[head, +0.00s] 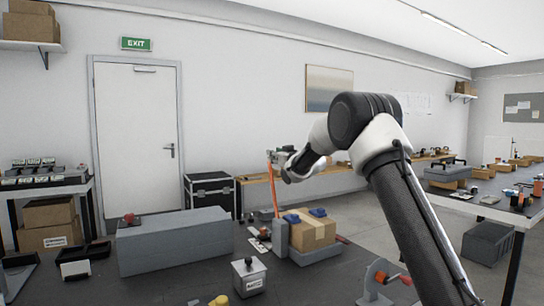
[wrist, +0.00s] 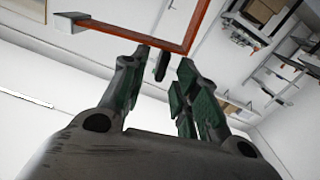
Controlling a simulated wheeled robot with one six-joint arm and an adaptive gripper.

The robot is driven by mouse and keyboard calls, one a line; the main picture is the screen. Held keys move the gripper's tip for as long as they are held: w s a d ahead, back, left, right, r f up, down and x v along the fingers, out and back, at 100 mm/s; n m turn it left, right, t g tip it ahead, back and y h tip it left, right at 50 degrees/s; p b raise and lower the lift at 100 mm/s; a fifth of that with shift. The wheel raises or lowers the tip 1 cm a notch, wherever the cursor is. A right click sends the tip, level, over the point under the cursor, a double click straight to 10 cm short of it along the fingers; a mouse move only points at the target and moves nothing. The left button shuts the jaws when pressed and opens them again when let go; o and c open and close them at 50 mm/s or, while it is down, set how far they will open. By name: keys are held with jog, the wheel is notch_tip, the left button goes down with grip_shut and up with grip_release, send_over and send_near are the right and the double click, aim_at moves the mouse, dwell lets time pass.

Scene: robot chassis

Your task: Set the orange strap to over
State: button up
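The orange strap (head: 275,190) rises steeply from a grey post (head: 280,236) at the left side of a cardboard box (head: 312,232). The box sits in a grey holder (head: 318,255) and has blue pieces on top. The strap does not lie across the box. My gripper (head: 281,160) is at the strap's upper end, above the box. In the wrist view the strap (wrist: 198,22) bends sharply and crosses just beyond my fingertips (wrist: 164,58), with a grey block (wrist: 72,22) at its end. My fingers are apart, with a small dark piece (wrist: 163,64) between them.
A long grey block (head: 175,242) stands on the dark table left of the box. A small grey box with a black knob (head: 248,277), a yellow item (head: 219,300) and a red-handled clamp (head: 380,278) are in front. Another table (head: 490,205) stands at right.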

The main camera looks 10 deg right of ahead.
jog(key=shift+x, duration=1.75)
grip_shut()
